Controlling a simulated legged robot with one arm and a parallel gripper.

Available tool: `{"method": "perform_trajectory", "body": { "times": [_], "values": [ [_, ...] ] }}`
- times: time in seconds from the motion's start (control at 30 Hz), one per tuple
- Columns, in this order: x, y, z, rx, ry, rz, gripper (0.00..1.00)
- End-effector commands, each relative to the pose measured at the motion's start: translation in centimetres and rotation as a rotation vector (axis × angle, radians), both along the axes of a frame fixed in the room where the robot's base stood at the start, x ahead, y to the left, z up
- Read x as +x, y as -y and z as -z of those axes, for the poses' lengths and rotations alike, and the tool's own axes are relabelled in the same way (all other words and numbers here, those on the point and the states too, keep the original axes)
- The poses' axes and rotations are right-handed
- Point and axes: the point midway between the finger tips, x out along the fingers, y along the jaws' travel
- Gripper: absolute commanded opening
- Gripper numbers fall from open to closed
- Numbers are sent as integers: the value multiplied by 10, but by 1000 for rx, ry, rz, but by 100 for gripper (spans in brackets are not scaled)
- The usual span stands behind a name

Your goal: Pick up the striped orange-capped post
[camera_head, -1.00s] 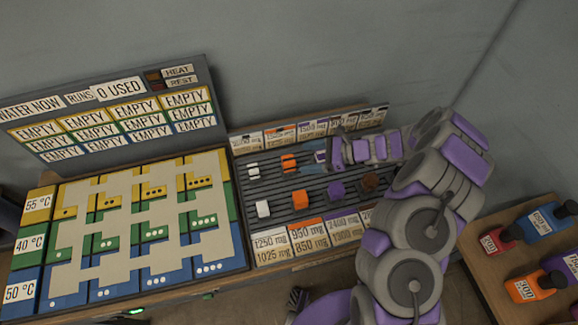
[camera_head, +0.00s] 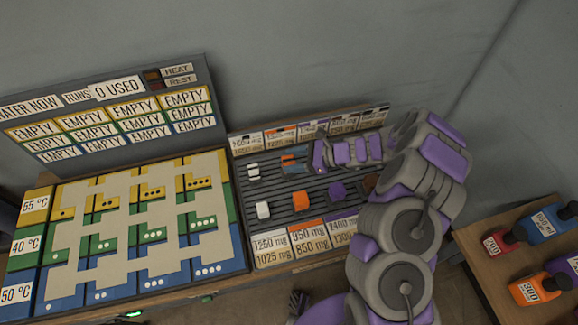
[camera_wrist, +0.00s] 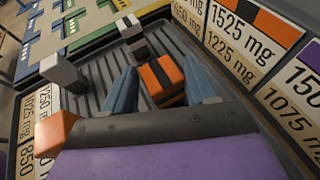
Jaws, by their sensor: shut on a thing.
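The striped orange-capped post (camera_wrist: 162,78) shows an orange cap with a black stripe in the wrist view. It stands in the back row of the grooved rack, and in the head view its orange cap (camera_head: 291,168) is partly hidden by my gripper. My gripper (camera_wrist: 160,88) has one blue finger on each side of the cap and is shut on it. The post's lower part is hidden. I see no clear lift off the rack.
A striped white post (camera_head: 253,171) stands left of my gripper. Label boards flank the rack (camera_head: 282,188). A colored board (camera_head: 130,235) lies left.

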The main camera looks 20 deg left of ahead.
Motion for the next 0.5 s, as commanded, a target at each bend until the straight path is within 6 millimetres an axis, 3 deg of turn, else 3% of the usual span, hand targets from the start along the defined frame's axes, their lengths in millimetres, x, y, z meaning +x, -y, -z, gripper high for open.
{"method": "perform_trajectory", "body": {
  "times": [0.07, 0.5],
  "values": [
    [0, 0, 0, 0, 0, -1, 45],
    [0, 0, 0, 0, 0, -1, 2]
  ]
}}
